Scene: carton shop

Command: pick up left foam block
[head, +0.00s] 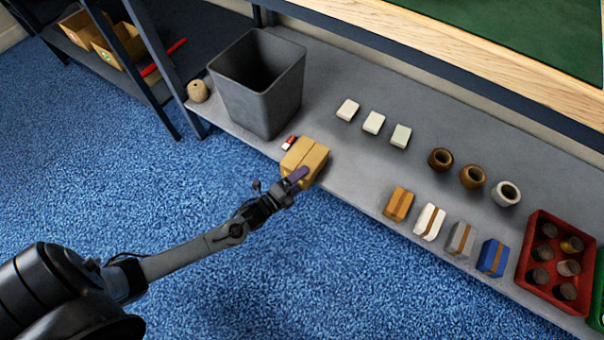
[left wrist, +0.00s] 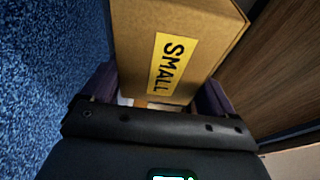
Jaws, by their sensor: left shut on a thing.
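Three small pale blocks, which look like the foam blocks, lie in a row on the grey shelf (head: 330,160). The left one (head: 348,110) is off-white and stands apart from my grippers. The middle block (head: 374,122) and the right, slightly greenish block (head: 401,136) are beside it. My left gripper (head: 297,178) is at a brown carton (head: 304,156) by the shelf's front edge, nearer the front than the pale blocks. In the left wrist view the carton (left wrist: 178,20), labelled SMALL, is between the purple fingers, which are shut on it. My right gripper is not in view.
A grey bin (head: 262,85) stands behind the carton, with a small red-and-white item (head: 289,142) between. Wrapped blocks (head: 430,221), three rings (head: 472,176) and a red crate (head: 527,260) are to the right. A wooden-edged table (head: 440,45) overhangs the back.

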